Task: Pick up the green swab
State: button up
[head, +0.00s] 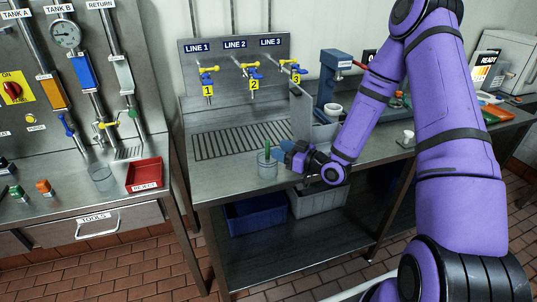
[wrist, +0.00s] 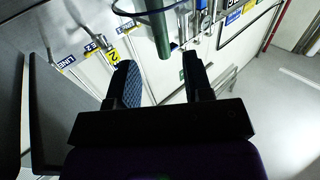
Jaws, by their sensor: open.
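The green swab (head: 267,146) stands upright in a clear glass beaker (head: 267,168) on the steel bench. My gripper (head: 282,149) is just to the right of the swab, level with the beaker's upper part. In the wrist view my gripper (wrist: 160,72) is open, with nothing between its two fingers. The green swab (wrist: 162,35) shows there just beyond the fingertips, between their lines, and the beaker's dark curved rim (wrist: 140,12) is near it. I cannot tell whether a fingertip touches the beaker.
Numbered taps (head: 252,72) stand behind the bench's drain grate (head: 235,140). A blue press-like device (head: 333,80) and a grey bin (head: 305,115) stand behind my forearm. A red reject tray (head: 144,174) and another clear beaker (head: 102,178) are on the left bench. Bench space left of the swab's beaker is clear.

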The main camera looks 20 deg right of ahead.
jog(key=x, duration=0.7)
jog(key=shift+r, duration=0.45)
jog(key=shift+a, duration=0.1)
jog(key=shift+c, duration=0.4)
grip_shut()
